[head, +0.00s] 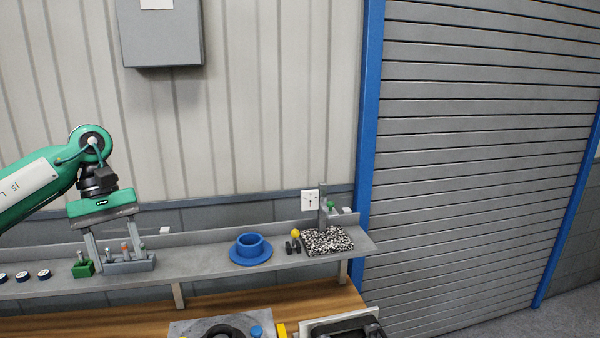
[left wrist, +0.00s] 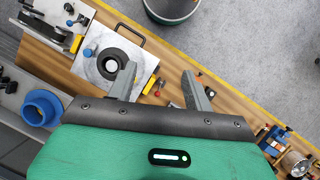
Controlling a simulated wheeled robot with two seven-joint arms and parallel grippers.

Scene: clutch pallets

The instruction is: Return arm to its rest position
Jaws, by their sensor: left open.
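My left arm (head: 40,190) comes in from the left in the head view, green with a white panel. Its left gripper (head: 119,262) points down, with two grey fingers spread apart and nothing between them. In the head view the fingers overlap a grey holder (head: 128,266) and a green block (head: 83,269) on the shelf. In the left wrist view the open left gripper (left wrist: 160,72) has the wooden bench (left wrist: 158,52) behind its fingers, so it seems apart from the shelf items. My right gripper is not in view.
The grey shelf (head: 200,262) bears a blue flanged ring (head: 251,250), a speckled pad (head: 327,241) and several dark round pieces at left. A metal plate (left wrist: 88,62) with a dark ring lies on the bench. A bin (left wrist: 171,8) stands on the floor. A grey cabinet (head: 160,35) hangs above.

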